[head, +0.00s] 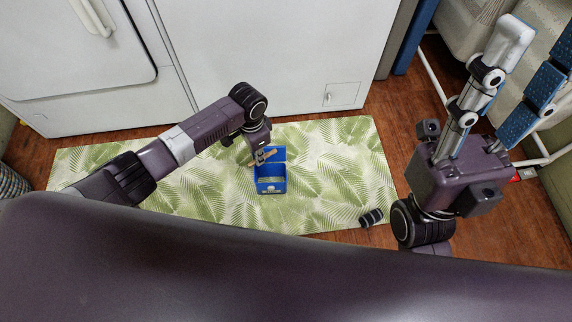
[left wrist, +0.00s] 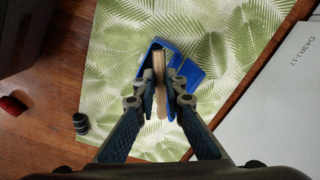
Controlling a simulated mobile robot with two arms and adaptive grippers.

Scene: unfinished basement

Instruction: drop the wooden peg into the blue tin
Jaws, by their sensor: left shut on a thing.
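The blue tin (head: 271,186) stands on the leaf-patterned mat in the head view, with its lid raised at the back. It also shows in the left wrist view (left wrist: 191,73), partly hidden behind the fingers and peg. My left gripper (head: 263,156) is at the tin's back side, over or near its opening. In the left wrist view its fingers (left wrist: 161,92) are shut on the light wooden peg (left wrist: 159,68), which lines up with the tin. I cannot tell the height of the peg above the tin.
The green leaf mat (head: 335,170) has free room around the tin. A dark striped cylinder (head: 371,217) lies near its front right edge. White appliances (head: 270,50) stand behind.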

